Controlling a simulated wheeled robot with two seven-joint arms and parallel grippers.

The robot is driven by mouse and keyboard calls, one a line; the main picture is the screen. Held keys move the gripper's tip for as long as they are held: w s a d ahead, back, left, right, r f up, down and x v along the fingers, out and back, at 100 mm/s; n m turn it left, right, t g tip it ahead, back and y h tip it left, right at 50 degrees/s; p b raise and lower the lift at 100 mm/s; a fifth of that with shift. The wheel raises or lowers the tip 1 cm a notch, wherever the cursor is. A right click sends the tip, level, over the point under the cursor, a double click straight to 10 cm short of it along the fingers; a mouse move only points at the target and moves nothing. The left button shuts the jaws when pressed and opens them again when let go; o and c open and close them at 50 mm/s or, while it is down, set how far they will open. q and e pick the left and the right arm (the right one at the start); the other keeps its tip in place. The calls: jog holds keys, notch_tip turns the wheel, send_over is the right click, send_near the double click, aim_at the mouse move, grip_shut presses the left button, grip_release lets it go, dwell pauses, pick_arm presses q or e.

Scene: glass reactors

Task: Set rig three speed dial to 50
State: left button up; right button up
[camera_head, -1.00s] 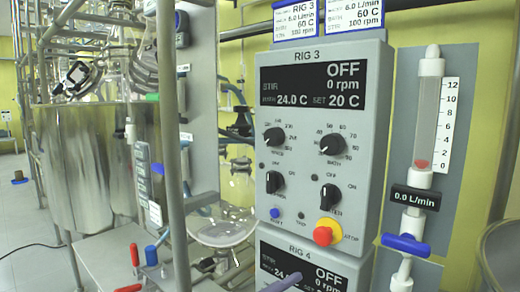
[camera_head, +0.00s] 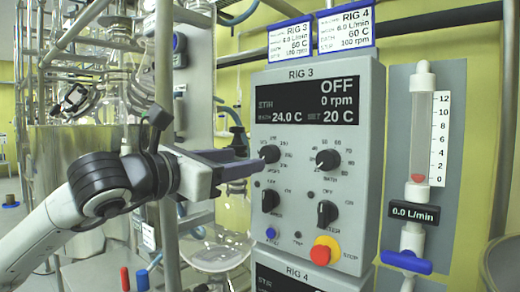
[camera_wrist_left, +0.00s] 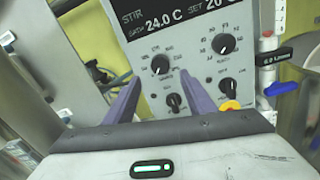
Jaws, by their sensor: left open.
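The dial's exact setting is too small to read. My right gripper is out of view.
The bath dial (camera_head: 328,159) is close on the right. Two switches and a red stop button (camera_head: 320,255) on a yellow ring sit below. A flow meter (camera_head: 421,135) with a blue valve handle (camera_head: 406,262) stands right. Glassware and metal posts crowd the left.

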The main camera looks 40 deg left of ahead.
aim_at(266, 156)
pick_arm(q)
jog(key=w+p, duration=0.1)
jog(key=w, duration=0.2)
jog(key=w+p, duration=0.2)
jog(key=w, duration=0.1)
jog(key=shift+w+d+r+p, duration=0.1)
jog(key=shift+w+r+p, duration=0.1)
jog(key=shift+w+p, duration=0.1)
jog(key=shift+w+f, duration=0.2)
jog(key=shift+w, duration=0.15)
jog(key=shift+c, duration=0.4)
